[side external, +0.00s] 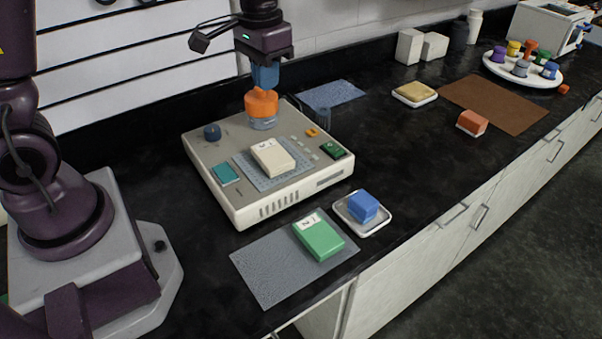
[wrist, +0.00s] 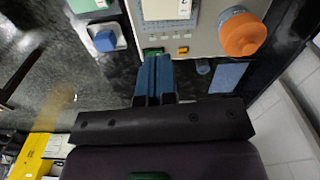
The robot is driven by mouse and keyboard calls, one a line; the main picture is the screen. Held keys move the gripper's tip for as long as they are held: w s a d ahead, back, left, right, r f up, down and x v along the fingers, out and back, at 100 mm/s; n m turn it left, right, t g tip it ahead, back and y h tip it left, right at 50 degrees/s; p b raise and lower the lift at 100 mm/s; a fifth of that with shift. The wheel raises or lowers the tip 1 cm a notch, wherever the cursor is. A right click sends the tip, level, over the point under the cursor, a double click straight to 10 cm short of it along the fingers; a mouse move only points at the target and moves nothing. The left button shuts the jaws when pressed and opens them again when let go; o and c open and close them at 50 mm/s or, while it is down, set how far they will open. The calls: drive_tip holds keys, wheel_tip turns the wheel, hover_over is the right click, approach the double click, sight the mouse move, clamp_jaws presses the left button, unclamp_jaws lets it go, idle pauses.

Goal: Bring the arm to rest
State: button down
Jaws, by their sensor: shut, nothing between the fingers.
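My gripper (side external: 265,82) is in the air over the back of the beige panel device (side external: 238,200), pointing down. Its blue fingers are together and empty in the wrist view (wrist: 153,80). An orange knob-like piece (side external: 261,102) on a blue-grey round base stands at the back of the device. In the side view it appears just below my fingertips; in the wrist view the orange piece (wrist: 240,34) is clearly off to their right. A cream block (side external: 272,157) lies on a grey mat on the device.
A green block (side external: 319,237) lies on a grey mat in front. A blue block (side external: 363,206) sits on a white tray (side external: 380,220). Farther right are a yellow block (side external: 415,91), a red-orange block (side external: 472,122) and a round white stand (side external: 545,82) with several coloured pieces. Dark counter between is clear.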

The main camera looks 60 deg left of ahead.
drive_tip(key=s+d+r+t, duration=0.2)
drive_tip(key=s+r, duration=0.3)
drive_tip(key=s, duration=0.3)
drive_tip(key=s+d+r+m+t, duration=0.1)
drive_tip(key=s+d+r+t, duration=0.1)
drive_tip(key=s+r, duration=0.3)
drive_tip(key=s+t, duration=0.1)
drive_tip(key=s, duration=0.2)
drive_tip(key=shift+s+d, duration=0.2)
drive_tip(key=shift+d, duration=0.05)
